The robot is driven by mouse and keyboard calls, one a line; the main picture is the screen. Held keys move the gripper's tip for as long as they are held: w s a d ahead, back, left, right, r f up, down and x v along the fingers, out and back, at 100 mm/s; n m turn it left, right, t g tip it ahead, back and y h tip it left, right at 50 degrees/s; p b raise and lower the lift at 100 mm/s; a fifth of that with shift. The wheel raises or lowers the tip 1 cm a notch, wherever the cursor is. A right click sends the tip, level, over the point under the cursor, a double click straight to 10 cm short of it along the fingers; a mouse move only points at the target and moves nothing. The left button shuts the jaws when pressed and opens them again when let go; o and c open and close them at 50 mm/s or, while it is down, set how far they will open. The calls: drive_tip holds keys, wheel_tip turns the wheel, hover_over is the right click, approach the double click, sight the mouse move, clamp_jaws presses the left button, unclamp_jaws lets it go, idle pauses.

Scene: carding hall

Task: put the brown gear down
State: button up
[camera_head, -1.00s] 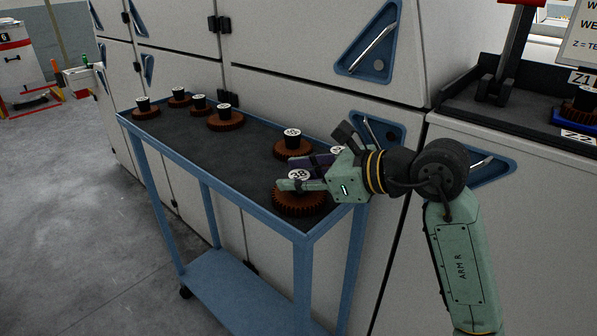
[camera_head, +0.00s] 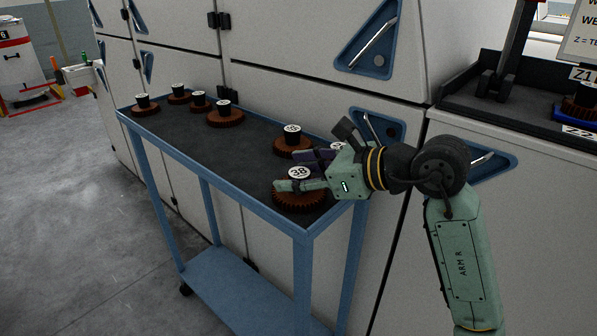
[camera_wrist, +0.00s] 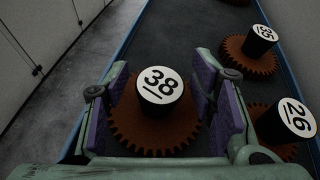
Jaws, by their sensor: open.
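The brown gear (camera_head: 300,200) with a black hub marked 38 rests on the dark top of the blue cart (camera_head: 262,212), at its near right end. In the wrist view the same gear (camera_wrist: 135,128) lies flat, with its hub between my fingers. My gripper (camera_head: 304,172) is open around the hub, one finger on each side. In the wrist view my gripper (camera_wrist: 165,105) shows a gap between the hub and the purple finger pads. Part of the gear's near edge is hidden by my gripper.
Close to the right in the wrist view stand gears marked 26 (camera_wrist: 268,128) and 35 (camera_wrist: 250,60). The middle of the cart top is clear. White cabinets (camera_head: 300,75) stand behind.

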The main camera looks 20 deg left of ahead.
drive_tip(key=b+v, duration=0.3)
drive_tip(key=v, duration=0.9)
drive_tip(key=shift+r, duration=0.2)
